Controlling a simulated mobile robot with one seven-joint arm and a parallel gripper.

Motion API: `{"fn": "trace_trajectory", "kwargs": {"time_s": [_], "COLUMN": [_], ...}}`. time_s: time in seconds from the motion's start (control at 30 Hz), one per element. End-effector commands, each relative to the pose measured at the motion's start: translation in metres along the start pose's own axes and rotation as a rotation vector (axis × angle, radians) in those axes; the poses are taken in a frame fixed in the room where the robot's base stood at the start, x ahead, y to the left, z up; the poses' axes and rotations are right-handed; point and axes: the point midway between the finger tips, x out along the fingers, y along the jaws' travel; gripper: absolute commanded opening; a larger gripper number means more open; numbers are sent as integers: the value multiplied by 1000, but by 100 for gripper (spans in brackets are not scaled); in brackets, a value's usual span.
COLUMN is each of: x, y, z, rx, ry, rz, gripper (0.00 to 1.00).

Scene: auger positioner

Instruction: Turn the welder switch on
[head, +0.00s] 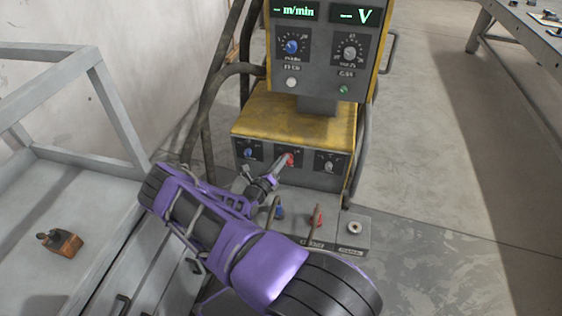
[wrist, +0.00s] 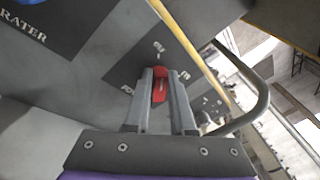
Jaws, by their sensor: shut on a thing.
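The welder (head: 285,107) is a grey and yellow machine with a lower front panel bearing a blue knob, a red switch and a grey knob in a row. The red switch (head: 290,160) is the middle one. My gripper (head: 281,166) reaches the panel from the lower left, its fingertips at the red switch. In the wrist view, the red switch (wrist: 160,86) sits between the two fingers of my gripper (wrist: 160,80), which are closed on its sides. Small white labels surround the switch, but the fingers partly hide the dial.
A wire feeder unit (head: 320,50) with lit green displays stands above. Cable sockets (head: 317,218) protrude at the welder's base, near my arm. A grey frame cart (head: 60,190) stands at left and a metal table (head: 520,35) at upper right. Floor at right is clear.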

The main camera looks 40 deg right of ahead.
Motion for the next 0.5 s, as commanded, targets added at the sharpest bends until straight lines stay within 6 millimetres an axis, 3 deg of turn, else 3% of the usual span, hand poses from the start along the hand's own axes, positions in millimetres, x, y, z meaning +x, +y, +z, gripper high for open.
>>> {"fn": "trace_trajectory", "kwargs": {"time_s": [0.27, 0.5], "x": [0, 0], "y": [-2, -8], "z": [2, 4], "rx": [51, 200], "ry": [10, 42], "rz": [10, 39], "gripper": [0, 0]}}
